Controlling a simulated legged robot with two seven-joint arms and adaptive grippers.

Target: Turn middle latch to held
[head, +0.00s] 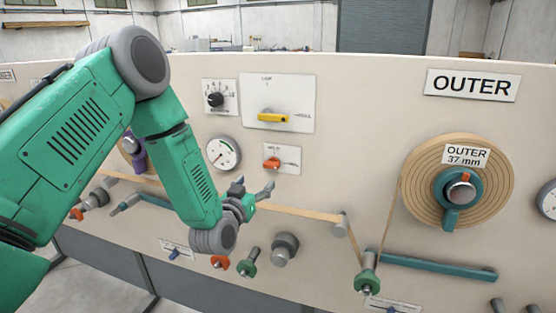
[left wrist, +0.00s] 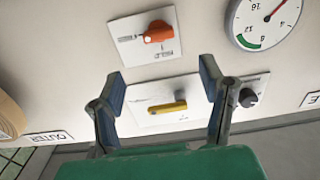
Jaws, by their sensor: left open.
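An orange latch knob (head: 272,163) sits on a small white plate (head: 291,154) in the middle of the upright panel. In the left wrist view the orange knob (left wrist: 158,32) appears upside down, its handle lying roughly sideways beside small lettering that seems to read HELD. My left gripper (head: 252,188) is open and empty, just below and left of that plate in the head view. In the left wrist view its two fingers (left wrist: 162,78) are spread apart, with the orange knob beyond their tips and clear of them. My right gripper is not in view.
A yellow handle (head: 272,118) on a larger plate is above the latch, with a black dial (head: 215,100) and round gauge (head: 223,153) to the left. A tan strip (head: 300,213) runs below to a roller (head: 340,225). The OUTER spool (head: 418,190) is at right.

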